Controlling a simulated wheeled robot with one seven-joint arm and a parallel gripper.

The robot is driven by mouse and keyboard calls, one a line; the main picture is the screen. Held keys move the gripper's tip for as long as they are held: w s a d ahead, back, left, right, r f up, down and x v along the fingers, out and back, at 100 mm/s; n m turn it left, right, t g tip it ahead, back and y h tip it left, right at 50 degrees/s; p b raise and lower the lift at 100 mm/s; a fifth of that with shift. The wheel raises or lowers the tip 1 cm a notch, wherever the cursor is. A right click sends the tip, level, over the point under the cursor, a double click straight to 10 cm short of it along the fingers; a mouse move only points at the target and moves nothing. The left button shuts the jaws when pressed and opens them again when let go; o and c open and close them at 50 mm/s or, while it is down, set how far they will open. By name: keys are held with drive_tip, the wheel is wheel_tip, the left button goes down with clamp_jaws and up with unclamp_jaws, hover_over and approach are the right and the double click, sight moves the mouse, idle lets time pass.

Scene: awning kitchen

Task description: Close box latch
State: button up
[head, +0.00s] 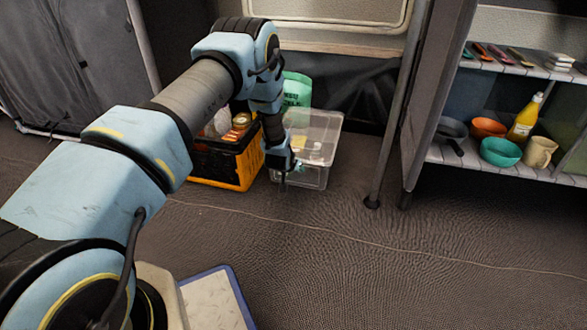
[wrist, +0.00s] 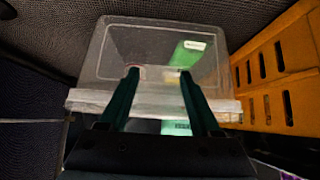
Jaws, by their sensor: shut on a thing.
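The clear plastic box (head: 318,150) stands on the floor in the head view, beside the orange crate. It fills the middle of the wrist view (wrist: 115,50), with its pale rim running across the picture. My gripper (head: 284,178) is low at the box's near left side. In the wrist view its two dark green fingers (wrist: 159,75) lie over the rim with a gap between them, shut on the latch part at the rim. The latch itself is hard to make out, and my arm hides part of the box's left side in the head view.
An orange and black crate (head: 232,165) with goods stands close left of the box; its slatted wall shows in the wrist view (wrist: 270,75). A green bag (head: 297,88) is behind. A shelf (head: 470,155) with bowls stands right. Floor in front is clear.

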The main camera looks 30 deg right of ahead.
drive_tip(key=o, duration=1.2)
drive_tip(key=p+v, duration=0.5)
drive_tip(key=v, duration=0.5)
drive_tip(key=shift+s+a+r, duration=0.2)
drive_tip(key=shift+r, duration=0.05)
